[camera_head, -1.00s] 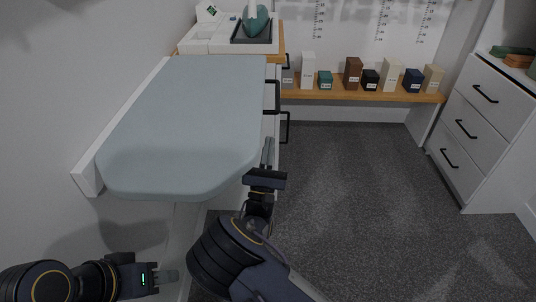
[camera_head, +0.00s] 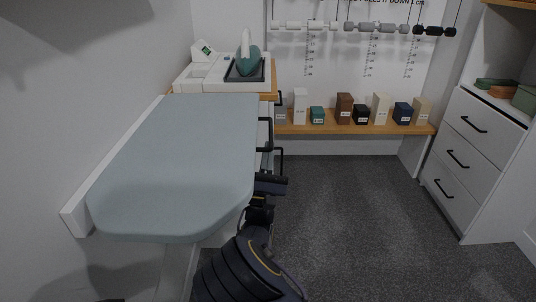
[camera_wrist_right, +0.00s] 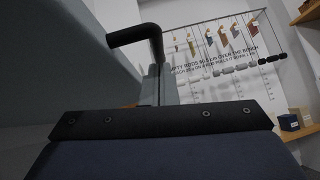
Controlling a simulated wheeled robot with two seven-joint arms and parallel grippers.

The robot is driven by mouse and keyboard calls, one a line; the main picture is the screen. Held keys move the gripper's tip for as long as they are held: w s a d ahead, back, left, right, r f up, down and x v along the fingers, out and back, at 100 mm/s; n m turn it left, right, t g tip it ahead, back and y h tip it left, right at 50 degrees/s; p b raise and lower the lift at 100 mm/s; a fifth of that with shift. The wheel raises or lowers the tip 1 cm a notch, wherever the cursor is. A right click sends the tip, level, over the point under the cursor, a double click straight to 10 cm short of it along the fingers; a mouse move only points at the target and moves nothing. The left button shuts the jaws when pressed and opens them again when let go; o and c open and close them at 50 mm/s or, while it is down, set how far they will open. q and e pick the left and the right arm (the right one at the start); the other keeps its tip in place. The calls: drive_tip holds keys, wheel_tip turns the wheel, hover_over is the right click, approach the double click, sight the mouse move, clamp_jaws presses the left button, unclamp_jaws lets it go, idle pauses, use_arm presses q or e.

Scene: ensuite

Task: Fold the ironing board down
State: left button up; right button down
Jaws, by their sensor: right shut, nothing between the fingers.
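The ironing board (camera_head: 180,165) is a padded grey-blue board. It lies flat and extended along the left wall, and its near rounded end faces me. It also shows as a grey-blue surface at the left of the wrist view (camera_wrist_right: 45,60). My right gripper (camera_head: 264,166) is beside the board's right edge, close to the dark handles there. In the wrist view its fingers (camera_wrist_right: 160,85) are shut with nothing between them, just below a black bar handle (camera_wrist_right: 136,35). Whether they touch the handle I cannot tell. My left gripper is out of view. The underside of the board is hidden.
A teal iron (camera_head: 248,62) stands on a dark tray on the counter beyond the board. A wooden shelf (camera_head: 350,129) carries several small boxes. A white drawer unit (camera_head: 470,165) stands at the right. The grey carpet (camera_head: 350,220) between is clear.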

sight(270, 139)
wheel_tip(270, 139, up, 7)
drive_tip(key=p, duration=0.5)
drive_tip(key=shift+d+f, duration=0.15)
drive_tip(key=shift+f, duration=0.2)
